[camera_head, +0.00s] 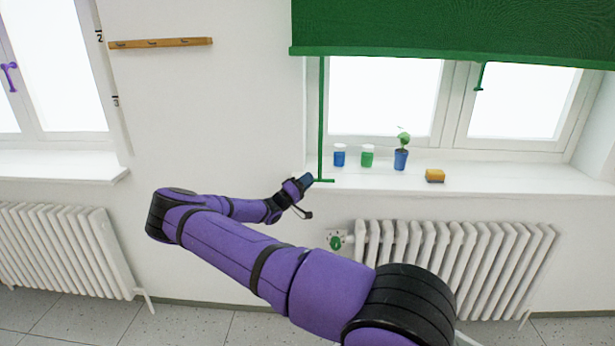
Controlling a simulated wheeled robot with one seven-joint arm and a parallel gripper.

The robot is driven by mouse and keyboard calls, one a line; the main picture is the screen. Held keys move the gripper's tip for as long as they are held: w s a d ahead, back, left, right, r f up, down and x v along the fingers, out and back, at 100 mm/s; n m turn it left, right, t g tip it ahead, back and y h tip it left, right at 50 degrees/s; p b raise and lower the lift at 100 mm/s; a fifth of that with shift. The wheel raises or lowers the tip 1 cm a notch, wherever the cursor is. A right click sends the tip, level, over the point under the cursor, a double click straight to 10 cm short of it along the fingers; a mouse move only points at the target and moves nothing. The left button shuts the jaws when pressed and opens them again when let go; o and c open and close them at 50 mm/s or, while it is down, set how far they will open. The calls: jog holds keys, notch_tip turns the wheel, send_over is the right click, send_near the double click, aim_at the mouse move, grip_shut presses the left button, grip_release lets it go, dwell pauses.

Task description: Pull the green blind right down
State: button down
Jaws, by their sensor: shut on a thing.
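The green blind (450,30) hangs over the upper part of the right window, with its straight bottom edge near the top of the panes. A thin green pull rod (321,110) hangs from the blind's left end, down in front of the sill's left end. It ends in a short green crossbar handle (325,181). My gripper (309,181) reaches in from the left at the handle and is shut on it. The handle's left end is hidden by the fingers; its right end sticks out.
The sill (480,180) holds a blue jar (340,155), a green jar (367,156), a potted plant (401,158) and a yellow sponge (435,176). A white radiator (455,270) with a green-centred valve (336,242) stands below. A wooden rail (160,43) is on the wall.

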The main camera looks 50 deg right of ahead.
jog(key=c, duration=1.1)
grip_release()
jog(key=v, duration=1.1)
